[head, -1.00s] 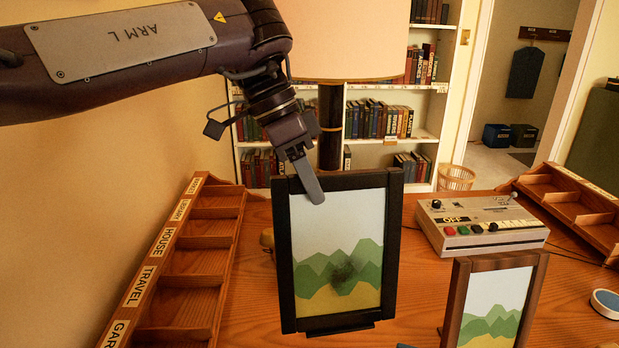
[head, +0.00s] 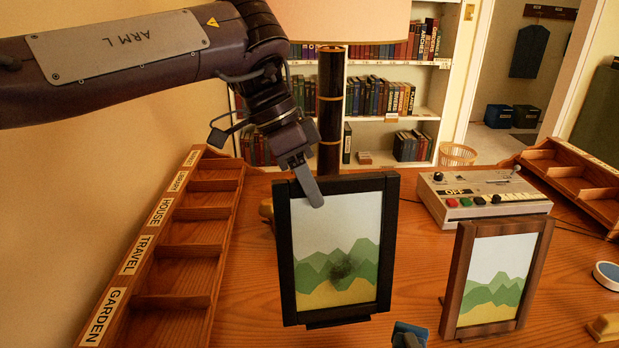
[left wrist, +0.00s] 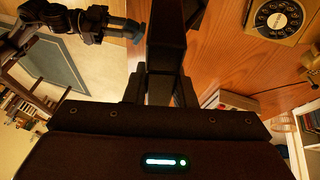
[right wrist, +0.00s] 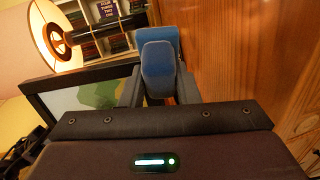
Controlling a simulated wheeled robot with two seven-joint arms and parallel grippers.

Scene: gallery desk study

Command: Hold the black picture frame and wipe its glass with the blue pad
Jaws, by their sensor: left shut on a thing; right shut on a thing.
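The black picture frame (head: 387,245) is upright in the head view, a dark smudge (head: 343,268) on its picture of green hills. My left gripper (head: 308,182) is shut on its top edge. The left wrist view shows the black frame (left wrist: 167,40) between the fingers. I cannot tell if its foot touches the desk. My right gripper (right wrist: 158,95) is shut on the blue pad (right wrist: 160,38), which shows at the bottom of the head view (head: 411,329), below and right of the black frame. The pad looks apart from the glass.
A brown picture frame (head: 462,270) stands close on the right. Behind it is a control box (head: 480,200). A wooden sorter (head: 172,250) runs along the left, another (head: 575,180) at the right. A round blue-topped thing (head: 608,275) lies at the right edge.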

